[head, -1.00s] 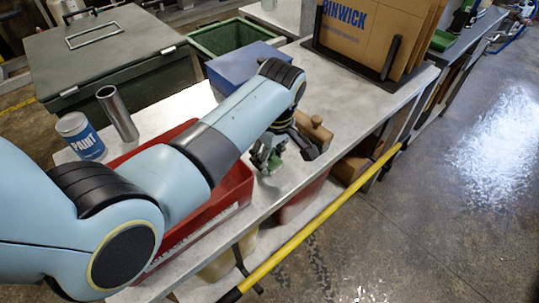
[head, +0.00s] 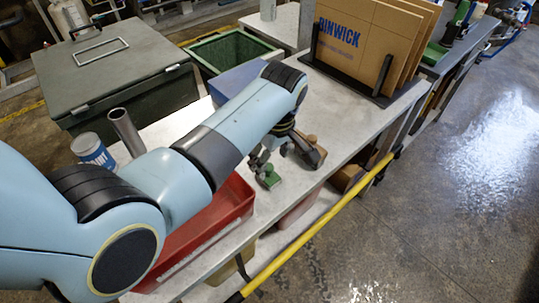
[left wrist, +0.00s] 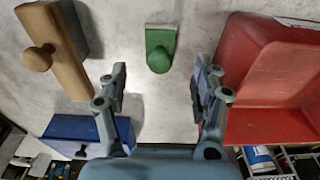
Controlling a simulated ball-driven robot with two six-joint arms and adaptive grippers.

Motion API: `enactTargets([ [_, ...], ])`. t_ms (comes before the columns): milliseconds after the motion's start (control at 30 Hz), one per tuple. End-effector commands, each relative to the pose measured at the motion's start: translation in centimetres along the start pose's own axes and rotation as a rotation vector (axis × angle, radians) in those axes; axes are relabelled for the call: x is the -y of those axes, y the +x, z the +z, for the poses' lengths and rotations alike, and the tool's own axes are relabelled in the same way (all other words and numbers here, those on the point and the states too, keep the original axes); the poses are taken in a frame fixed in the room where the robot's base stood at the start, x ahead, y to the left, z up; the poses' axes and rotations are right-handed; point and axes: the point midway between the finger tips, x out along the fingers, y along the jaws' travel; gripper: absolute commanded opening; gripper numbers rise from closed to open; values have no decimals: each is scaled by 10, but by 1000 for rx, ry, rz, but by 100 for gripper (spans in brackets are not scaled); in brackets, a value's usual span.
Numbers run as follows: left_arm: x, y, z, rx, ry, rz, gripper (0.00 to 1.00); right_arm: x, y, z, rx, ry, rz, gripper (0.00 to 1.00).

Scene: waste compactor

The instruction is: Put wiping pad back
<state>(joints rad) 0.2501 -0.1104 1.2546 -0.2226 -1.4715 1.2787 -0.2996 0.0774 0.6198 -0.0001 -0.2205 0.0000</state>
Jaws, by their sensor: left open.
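A small green pad (head: 270,180) with a round green knob lies on the grey table beside the red bin. It also shows in the left wrist view (left wrist: 161,42), ahead of and between my fingertips. My left gripper (head: 277,156) is over the table by the pad, partly hidden by my own arm in the head view. In the left wrist view my left gripper (left wrist: 160,78) has its two fingers wide apart, with nothing between them. The pad appears apart from both fingers. My right gripper is not in view.
A wooden block with a knob (left wrist: 62,45) lies left of the pad in the left wrist view, and the red bin (left wrist: 270,75) is at right. A blue box (left wrist: 70,138) is near. Cardboard sheets (head: 365,45) stand in a rack. A paint can (head: 90,150) and metal tube (head: 126,130) stand behind my arm.

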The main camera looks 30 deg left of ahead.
Motion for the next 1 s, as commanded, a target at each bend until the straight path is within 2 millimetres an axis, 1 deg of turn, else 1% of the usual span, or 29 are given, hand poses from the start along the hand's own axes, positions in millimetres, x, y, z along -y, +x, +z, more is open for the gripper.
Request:
enactTargets([
  [33, 0, -19, 0, 1, 0, 1, 66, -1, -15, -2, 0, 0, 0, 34],
  [100, 0, -33, 0, 0, -1, 2, 66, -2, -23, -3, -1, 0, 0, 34],
  [133, 0, -37, 0, 0, -1, 1, 66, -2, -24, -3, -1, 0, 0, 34],
  [200, -1, -42, 0, 0, -1, 2, 66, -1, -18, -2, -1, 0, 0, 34],
  [300, 0, -51, 0, 0, 0, 1, 66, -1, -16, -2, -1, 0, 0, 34],
  [467, 0, -57, 0, 0, 0, -1, 66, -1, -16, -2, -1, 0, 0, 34],
  [1000, 0, -57, 0, 0, 0, -1, 66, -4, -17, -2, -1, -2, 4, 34],
])
